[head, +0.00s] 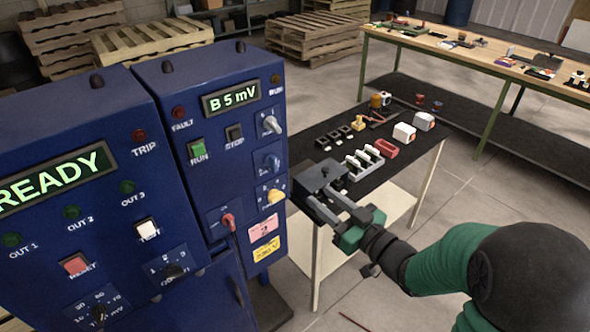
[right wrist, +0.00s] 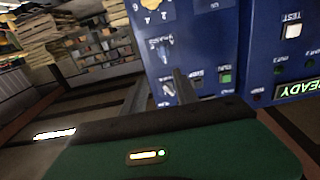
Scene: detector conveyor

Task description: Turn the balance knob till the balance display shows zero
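The balance display (head: 231,97) on the narrower blue cabinet reads "B 5 mV" in the head view. Right of it, a grey-white knob (head: 271,124), a blue knob (head: 271,162) and a yellow knob (head: 275,196) sit in a column. Their labels are too small to tell which is the balance knob. My right gripper (head: 318,194) is just right of this column, apart from the panel. In the right wrist view, which shows the panel upside down, its two fingers (right wrist: 160,80) are spread, with the grey-white knob (right wrist: 168,90) visible between them. My left gripper is not in view.
The wider blue cabinet (head: 75,150) shows "READY". A red knob (head: 229,221), green RUN button (head: 198,149) and dark STOP button (head: 234,134) share the narrower panel. A dark-topped table (head: 405,165) with small parts stands behind my right gripper. Pallets (head: 150,40) are behind.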

